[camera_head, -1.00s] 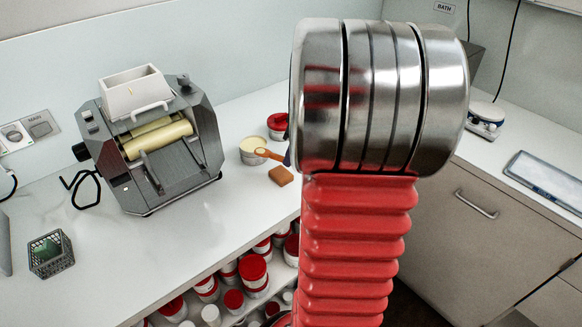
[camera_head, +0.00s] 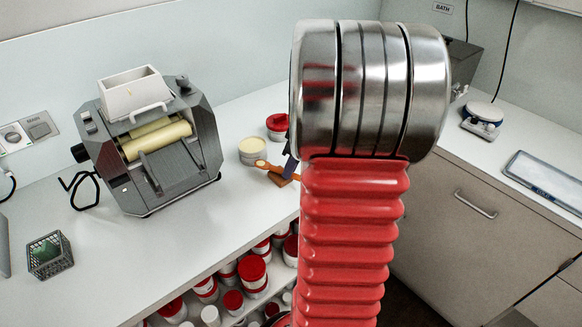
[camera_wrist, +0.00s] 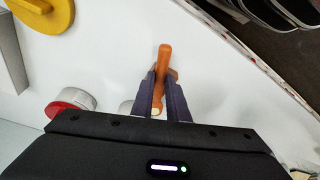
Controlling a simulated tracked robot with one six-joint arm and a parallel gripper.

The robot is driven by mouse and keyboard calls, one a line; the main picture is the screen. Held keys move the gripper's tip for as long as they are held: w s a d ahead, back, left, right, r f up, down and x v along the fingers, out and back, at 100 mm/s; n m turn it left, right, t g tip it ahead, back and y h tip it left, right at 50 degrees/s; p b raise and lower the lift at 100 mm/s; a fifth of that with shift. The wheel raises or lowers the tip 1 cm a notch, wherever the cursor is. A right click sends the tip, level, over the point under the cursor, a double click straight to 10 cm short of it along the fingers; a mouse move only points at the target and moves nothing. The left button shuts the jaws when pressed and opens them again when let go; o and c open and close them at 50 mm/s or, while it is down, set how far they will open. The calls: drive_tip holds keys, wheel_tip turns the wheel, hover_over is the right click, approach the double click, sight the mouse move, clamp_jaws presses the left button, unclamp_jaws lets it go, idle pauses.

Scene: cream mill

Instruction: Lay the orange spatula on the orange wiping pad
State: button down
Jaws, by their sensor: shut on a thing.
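The orange spatula (camera_head: 271,168) is held over the counter beside the cream tub, its cream-coated end pointing left. In the wrist view the spatula (camera_wrist: 164,63) runs between the two dark purple fingers of my gripper (camera_wrist: 162,82), which is shut on it. The orange-brown wiping pad (camera_head: 279,181) lies on the counter under the spatula and fingers, mostly covered by them. In the wrist view only a small corner of the pad (camera_wrist: 174,73) shows right of the spatula. I cannot tell whether spatula and pad touch.
An open cream tub (camera_head: 252,151) and a red-lidded jar (camera_head: 277,124) stand just behind. A grey roller mill (camera_head: 155,140) is to the left, with a mesh cup (camera_head: 48,254) near the front. Several jars (camera_head: 252,270) sit on a shelf below the counter edge.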

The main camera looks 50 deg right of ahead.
drive_tip(key=c, duration=1.7)
unclamp_jaws()
drive_tip(key=v, duration=1.2)
drive_tip(key=shift+s, duration=0.1)
